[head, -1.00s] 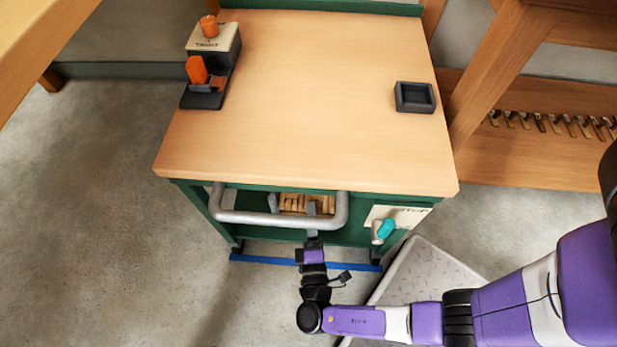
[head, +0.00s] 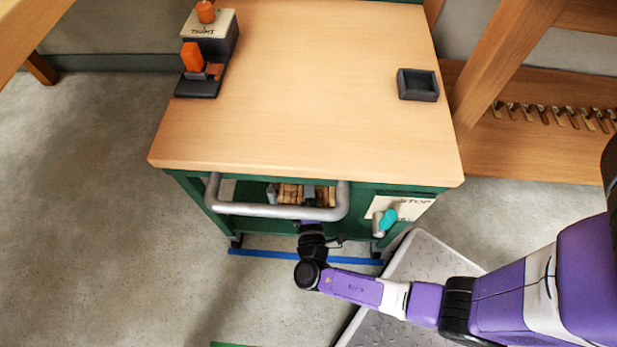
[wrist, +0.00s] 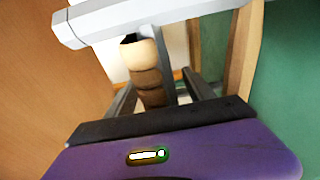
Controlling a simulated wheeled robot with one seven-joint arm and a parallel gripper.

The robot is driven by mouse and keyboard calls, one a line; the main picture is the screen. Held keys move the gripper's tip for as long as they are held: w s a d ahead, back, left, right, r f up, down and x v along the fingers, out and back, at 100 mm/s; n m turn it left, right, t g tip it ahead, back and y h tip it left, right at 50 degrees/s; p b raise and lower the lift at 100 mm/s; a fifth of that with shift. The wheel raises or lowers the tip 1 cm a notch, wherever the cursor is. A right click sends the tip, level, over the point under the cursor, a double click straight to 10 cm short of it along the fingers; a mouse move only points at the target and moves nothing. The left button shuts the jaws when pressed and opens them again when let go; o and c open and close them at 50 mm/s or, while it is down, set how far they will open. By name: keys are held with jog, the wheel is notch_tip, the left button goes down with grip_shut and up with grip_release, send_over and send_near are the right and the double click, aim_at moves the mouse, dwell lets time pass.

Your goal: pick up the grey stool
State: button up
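A low grey platform (head: 425,265) with a textured top stands on the floor at the lower right in the head view; my arm covers part of it. I cannot tell whether it is the grey stool. My gripper (head: 309,197) is at the bench's front opening, by the grey tubular handle (head: 275,212). In the wrist view its two grey fingers (wrist: 160,98) look apart. A brown ringed piece (wrist: 148,78) and a grey upright bar (wrist: 170,65) show between or beyond them. I see no clear contact.
The wooden bench top (head: 310,90) carries an orange-and-black device (head: 205,65) at left and a small dark tray (head: 417,84) at right. A teal knob (head: 388,220) sits by a STOP label on the front. Floor at left (head: 90,220) is clear.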

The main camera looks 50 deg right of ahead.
grip_shut()
jog(key=shift+r, duration=0.15)
